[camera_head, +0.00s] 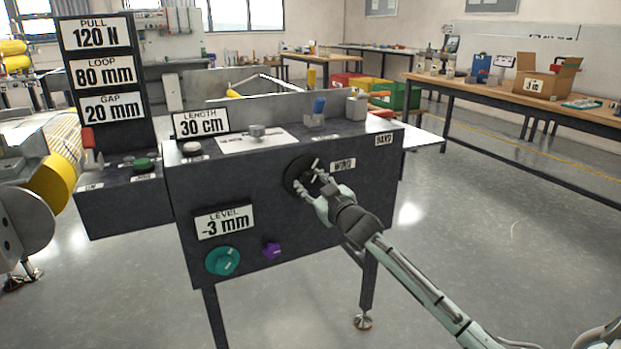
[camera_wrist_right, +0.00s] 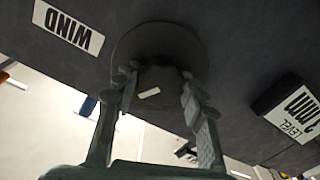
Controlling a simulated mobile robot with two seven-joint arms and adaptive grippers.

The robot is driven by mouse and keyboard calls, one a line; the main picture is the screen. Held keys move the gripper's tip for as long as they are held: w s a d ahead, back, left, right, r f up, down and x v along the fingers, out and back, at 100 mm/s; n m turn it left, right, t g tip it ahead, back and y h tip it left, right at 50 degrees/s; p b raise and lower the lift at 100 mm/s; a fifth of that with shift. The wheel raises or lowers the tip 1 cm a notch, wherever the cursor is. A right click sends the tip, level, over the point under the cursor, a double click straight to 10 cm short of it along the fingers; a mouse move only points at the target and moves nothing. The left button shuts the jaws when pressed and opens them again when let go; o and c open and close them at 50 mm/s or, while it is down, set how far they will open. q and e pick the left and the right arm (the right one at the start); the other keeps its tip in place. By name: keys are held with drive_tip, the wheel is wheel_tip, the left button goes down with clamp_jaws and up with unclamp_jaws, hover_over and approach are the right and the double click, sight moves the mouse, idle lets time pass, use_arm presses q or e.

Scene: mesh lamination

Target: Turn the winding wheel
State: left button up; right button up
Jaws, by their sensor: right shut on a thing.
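The winding wheel (camera_head: 301,172) is a dark round disc on the front face of the dark grey machine, beside the "WIND" label (camera_head: 343,164). My right gripper (camera_head: 310,190) reaches it from the front right. In the right wrist view, the wheel (camera_wrist_right: 150,42) fills the upper middle, with a dark hub and a small pale mark between the fingers. My right gripper (camera_wrist_right: 158,95) is shut on the hub, one finger on each side. The fingers hide part of the wheel's rim. My left gripper does not show.
A "LEVEL -3 mm" sign (camera_head: 224,221), a teal knob (camera_head: 222,261) and a purple knob (camera_head: 271,250) are on the same face, left of my right gripper. A workbench (camera_head: 500,95) stands at the back right. The floor to the right is clear.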

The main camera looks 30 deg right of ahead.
drive_tip(key=n+p, duration=0.1)
drive_tip(key=n, duration=0.2)
drive_tip(key=shift+r+n+p, duration=0.1)
drive_tip(key=shift+n+p, duration=0.2)
use_arm(q)
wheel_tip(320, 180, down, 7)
drive_tip(key=p, duration=0.1)
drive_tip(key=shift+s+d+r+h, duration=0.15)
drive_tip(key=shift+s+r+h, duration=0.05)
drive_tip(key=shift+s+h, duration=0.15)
use_arm(e)
drive_tip(key=shift+n, duration=1.6)
drive_tip(key=o, duration=1.2)
drive_tip(key=shift+s, duration=0.1)
drive_tip(key=s, duration=0.4)
drive_tip(key=s+a, duration=0.1)
drive_tip(key=s, duration=0.6)
drive_tip(key=shift+s+a, duration=0.15)
drive_tip(key=shift+s, duration=0.25)
